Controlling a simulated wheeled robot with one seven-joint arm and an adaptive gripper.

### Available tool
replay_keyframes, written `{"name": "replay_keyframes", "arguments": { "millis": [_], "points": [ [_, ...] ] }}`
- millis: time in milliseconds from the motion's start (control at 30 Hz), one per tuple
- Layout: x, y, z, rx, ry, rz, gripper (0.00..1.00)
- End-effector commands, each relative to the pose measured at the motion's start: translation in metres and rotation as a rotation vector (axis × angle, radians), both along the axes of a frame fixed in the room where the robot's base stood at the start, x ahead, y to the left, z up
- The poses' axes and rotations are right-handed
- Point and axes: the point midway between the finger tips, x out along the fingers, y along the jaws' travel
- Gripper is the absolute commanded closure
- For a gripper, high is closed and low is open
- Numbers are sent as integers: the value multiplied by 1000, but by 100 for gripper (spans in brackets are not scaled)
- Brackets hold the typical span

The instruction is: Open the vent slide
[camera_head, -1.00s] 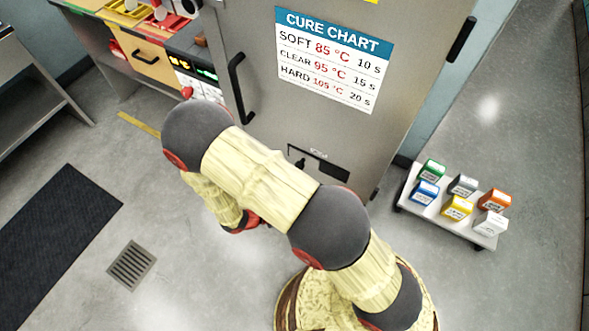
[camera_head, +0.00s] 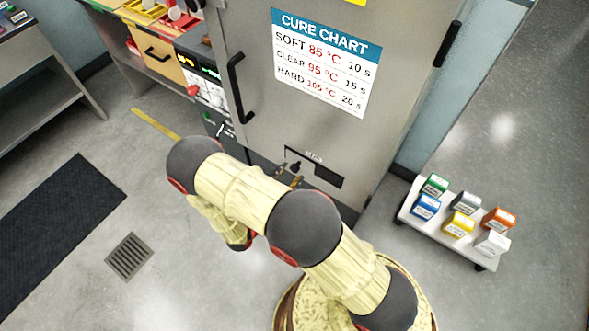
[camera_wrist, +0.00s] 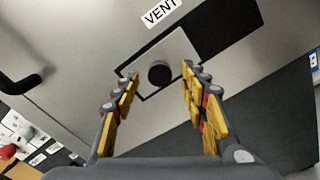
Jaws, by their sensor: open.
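The vent slide is a pale plate (camera_wrist: 176,48) with a round dark knob (camera_wrist: 160,74), low on the grey cabinet door under a VENT label (camera_wrist: 160,11). The plate sits at the left of a dark-edged frame, with a black area (camera_wrist: 228,24) to its right. In the head view the knob (camera_head: 295,167) shows just above my arm. My gripper (camera_wrist: 163,80) is open, its yellow-padded fingers on either side of the knob in the wrist view. I cannot tell whether they touch it. In the head view only the fingertips (camera_head: 287,177) show past my arm.
The cabinet has a black handle (camera_head: 239,88) at left and a cure chart (camera_head: 320,62) above the vent. A control panel (camera_head: 203,75) stands to the left. A low white cart (camera_head: 411,216) with several coloured boxes stands at right. Open floor lies left of my arm.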

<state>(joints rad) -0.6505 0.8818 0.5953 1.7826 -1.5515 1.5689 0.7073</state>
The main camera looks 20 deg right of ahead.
Motion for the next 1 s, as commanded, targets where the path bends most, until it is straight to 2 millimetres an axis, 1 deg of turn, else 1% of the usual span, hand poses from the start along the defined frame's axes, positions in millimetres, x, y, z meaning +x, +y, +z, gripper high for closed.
{"name": "replay_keyframes", "arguments": {
  "millis": [33, 100, 300, 633, 1000],
  "points": [
    [4, -7, -1, 0, 0, -5, 56],
    [10, -15, -1, 0, -1, -5, 56],
    [20, -28, 0, 0, 0, -1, 56],
    [22, -30, 0, 0, 0, -1, 56],
    [22, -30, 0, 0, 0, -1, 78]
  ]
}}
